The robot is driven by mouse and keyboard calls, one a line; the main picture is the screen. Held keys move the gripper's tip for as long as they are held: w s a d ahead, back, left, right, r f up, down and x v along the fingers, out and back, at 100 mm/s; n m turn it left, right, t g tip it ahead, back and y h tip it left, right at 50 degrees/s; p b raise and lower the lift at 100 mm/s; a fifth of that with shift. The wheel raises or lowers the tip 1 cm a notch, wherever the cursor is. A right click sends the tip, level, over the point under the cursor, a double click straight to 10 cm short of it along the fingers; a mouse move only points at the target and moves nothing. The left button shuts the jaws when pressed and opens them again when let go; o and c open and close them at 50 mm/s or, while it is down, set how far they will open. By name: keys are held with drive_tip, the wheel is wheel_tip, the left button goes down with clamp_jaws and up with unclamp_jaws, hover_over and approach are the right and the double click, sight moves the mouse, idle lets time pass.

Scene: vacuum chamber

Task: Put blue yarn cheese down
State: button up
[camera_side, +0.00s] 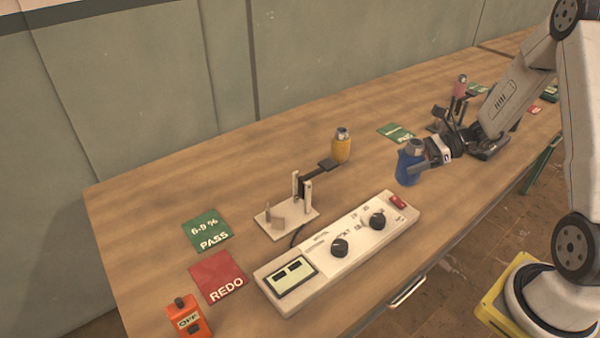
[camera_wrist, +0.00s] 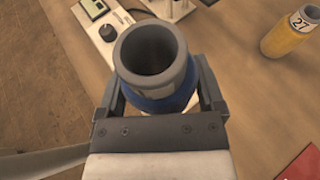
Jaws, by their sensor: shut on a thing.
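The blue yarn cheese (camera_side: 408,167) is a blue cylinder with a grey hollow neck.
A white control box (camera_side: 340,250) with knobs lies in front. Green (camera_side: 207,231) and red (camera_side: 218,275) cards and an orange switch (camera_side: 189,316) lie left.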

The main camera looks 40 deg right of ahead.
drive_tip(key=s+a+f+n+g+h, duration=0.4)
drive_tip(key=s+a+n+g, duration=0.7)
drive_tip(key=n+g, duration=0.8)
drive_tip(key=w+a+r+n+t+h, duration=0.3)
drive_tip(key=w+a+n+t+h, duration=0.3)
drive_tip(key=n, duration=0.9)
drive_tip(key=w+a+r+n+t+h, duration=0.3)
drive_tip(key=w+a+n+t+h, duration=0.3)
drive_tip(key=w+n+t+h, duration=0.3)
drive_tip(key=n+t+h, duration=0.3)
drive_tip(key=n+t, duration=0.2)
drive_tip(key=n, duration=0.2)
